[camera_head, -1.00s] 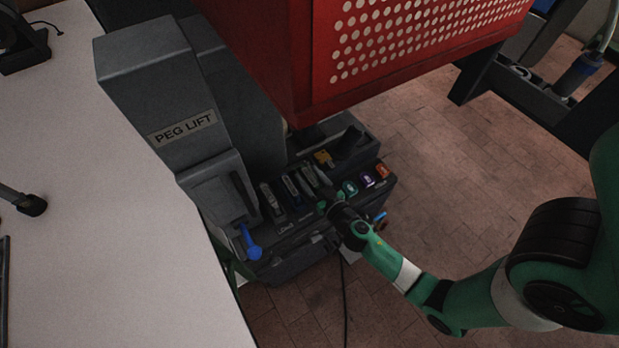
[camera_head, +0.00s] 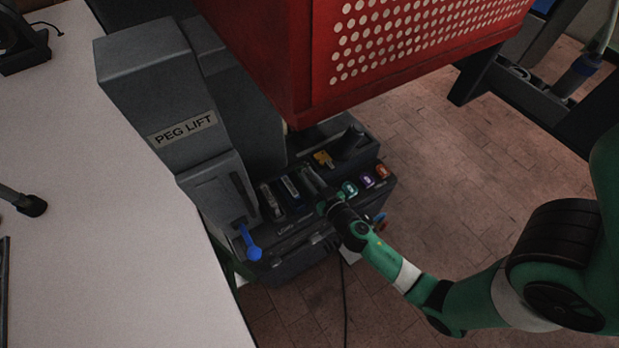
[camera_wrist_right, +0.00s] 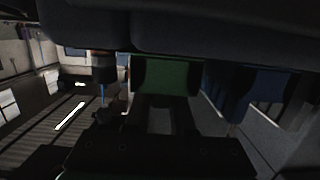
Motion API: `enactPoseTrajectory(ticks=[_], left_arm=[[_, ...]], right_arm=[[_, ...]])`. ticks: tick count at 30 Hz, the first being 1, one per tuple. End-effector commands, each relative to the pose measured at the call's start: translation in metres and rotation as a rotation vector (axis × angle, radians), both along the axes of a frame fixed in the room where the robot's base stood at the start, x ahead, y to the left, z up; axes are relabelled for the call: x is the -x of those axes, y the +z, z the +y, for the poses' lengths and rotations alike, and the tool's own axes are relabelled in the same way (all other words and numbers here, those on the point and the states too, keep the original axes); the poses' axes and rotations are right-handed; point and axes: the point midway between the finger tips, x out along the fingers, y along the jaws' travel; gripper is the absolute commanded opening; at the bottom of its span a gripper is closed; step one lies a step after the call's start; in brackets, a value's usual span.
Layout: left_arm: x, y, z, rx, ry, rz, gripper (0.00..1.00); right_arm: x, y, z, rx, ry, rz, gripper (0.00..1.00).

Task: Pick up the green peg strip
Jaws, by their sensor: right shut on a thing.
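My right gripper (camera_head: 324,206) reaches down from the right to the front of the dark peg lift console (camera_head: 300,262). In the head view the strip cannot be made out clearly at the gripper. My left gripper is not in view.
A green (camera_head: 349,188), a purple (camera_head: 368,181) and an orange round piece (camera_head: 382,172) sit on the console beside my gripper. A blue lever (camera_head: 250,243) is at its left. A red perforated cabinet (camera_head: 300,60) overhangs behind. A white table (camera_head: 110,250) borders the left.

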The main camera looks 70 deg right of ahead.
Motion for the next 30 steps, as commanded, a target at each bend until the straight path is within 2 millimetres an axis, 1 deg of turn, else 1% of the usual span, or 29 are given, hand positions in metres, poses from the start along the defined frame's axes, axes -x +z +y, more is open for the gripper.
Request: enactPoseTrajectory(ticks=[5, 8, 10, 13, 14, 15, 16, 18, 21, 25, 30], left_arm=[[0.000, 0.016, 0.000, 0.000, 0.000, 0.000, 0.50], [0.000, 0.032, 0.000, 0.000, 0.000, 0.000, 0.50], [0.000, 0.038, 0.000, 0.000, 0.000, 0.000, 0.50], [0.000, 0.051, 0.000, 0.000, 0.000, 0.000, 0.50], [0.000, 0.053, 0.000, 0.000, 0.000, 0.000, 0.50], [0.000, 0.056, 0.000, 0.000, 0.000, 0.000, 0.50], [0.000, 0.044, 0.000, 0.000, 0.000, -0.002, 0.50], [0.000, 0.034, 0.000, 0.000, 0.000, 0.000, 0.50], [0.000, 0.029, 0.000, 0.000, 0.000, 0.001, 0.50], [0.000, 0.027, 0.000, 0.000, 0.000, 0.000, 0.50], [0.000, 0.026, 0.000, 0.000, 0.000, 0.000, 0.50]], right_arm=[[0.000, 0.020, 0.000, 0.001, 0.000, -0.003, 0.00], [0.000, 0.041, 0.000, 0.001, 0.001, -0.004, 0.00], [0.009, 0.052, 0.010, 0.002, 0.003, -0.001, 0.00], [0.026, 0.081, 0.028, 0.001, 0.006, -0.002, 0.00], [0.031, 0.089, 0.033, 0.000, 0.007, -0.002, 0.00], [0.039, 0.101, 0.040, 0.001, 0.007, -0.002, 0.00], [0.046, 0.094, 0.049, 0.001, 0.011, 0.001, 0.00], [0.062, 0.101, 0.066, 0.001, 0.014, 0.002, 0.00], [0.079, 0.113, 0.082, 0.002, 0.013, 0.001, 0.00], [0.091, 0.123, 0.093, 0.001, 0.009, 0.002, 0.00], [0.098, 0.129, 0.099, 0.001, 0.004, -0.001, 0.00]])
